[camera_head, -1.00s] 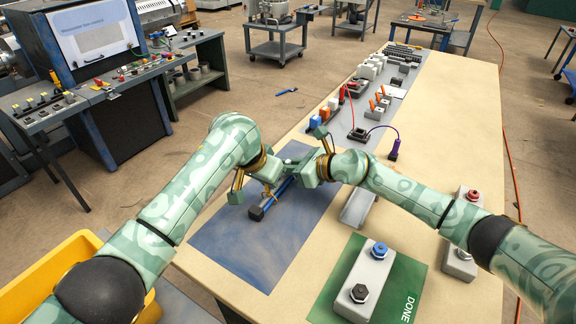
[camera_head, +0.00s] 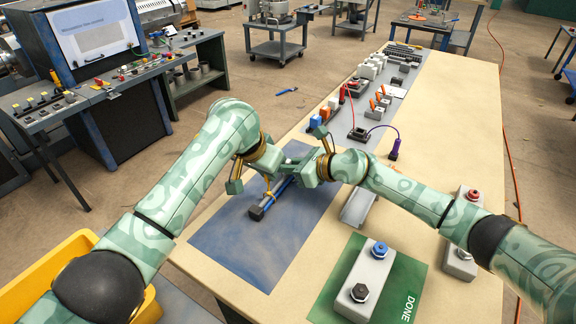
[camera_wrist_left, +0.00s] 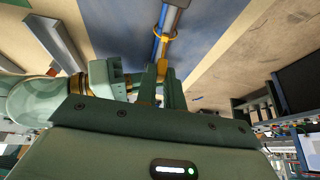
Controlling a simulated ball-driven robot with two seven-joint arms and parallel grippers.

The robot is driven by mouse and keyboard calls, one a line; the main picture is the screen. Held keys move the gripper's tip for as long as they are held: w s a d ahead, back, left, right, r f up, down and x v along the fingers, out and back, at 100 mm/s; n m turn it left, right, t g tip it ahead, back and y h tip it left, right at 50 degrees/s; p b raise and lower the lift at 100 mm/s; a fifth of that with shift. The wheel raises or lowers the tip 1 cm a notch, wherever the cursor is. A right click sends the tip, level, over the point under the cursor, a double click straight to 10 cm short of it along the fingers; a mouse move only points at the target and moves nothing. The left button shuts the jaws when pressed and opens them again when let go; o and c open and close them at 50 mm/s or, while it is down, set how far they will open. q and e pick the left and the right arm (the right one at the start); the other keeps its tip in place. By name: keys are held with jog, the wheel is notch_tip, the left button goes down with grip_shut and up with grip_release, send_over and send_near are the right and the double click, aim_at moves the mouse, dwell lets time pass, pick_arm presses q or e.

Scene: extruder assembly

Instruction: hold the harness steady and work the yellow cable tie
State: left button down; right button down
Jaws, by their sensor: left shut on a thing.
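The harness (camera_head: 272,199) is a blue bundle with a dark block at its near end, lying over the blue mat. It also shows in the left wrist view (camera_wrist_left: 168,22). The yellow cable tie (camera_head: 268,193) loops around it, seen as a ring in the left wrist view (camera_wrist_left: 166,38). My left gripper (camera_wrist_left: 161,72) is shut close above the harness; a yellow strip shows by its fingers, seemingly the tie's tail, though the grip is partly hidden. My right gripper (camera_head: 303,171) is at the harness's far part; its fingertips are hidden.
The blue mat (camera_head: 235,240) covers the table's left part. A grey block with a blue knob (camera_head: 370,275) stands on the green DONE mat (camera_head: 405,290). A grey channel piece (camera_head: 358,207) lies right of my grippers. Several parts and a purple cable (camera_head: 383,128) are behind.

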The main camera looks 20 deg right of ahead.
pick_arm(q)
jog(key=c, duration=1.4)
grip_release()
jog(key=shift+r, duration=0.1)
pick_arm(e)
jog(key=shift+f, duration=0.1)
pick_arm(q)
jog(key=shift+r, duration=0.1)
jog(key=shift+r, duration=2.4)
pick_arm(e)
jog(key=c, duration=1.4)
grip_release()
jog(key=shift+o, duration=0.3)
jog(key=v, duration=1.1)
jog(key=shift+d, duration=0.15)
jog(key=shift+s+d, duration=0.2)
jog(key=shift+s, duration=0.15)
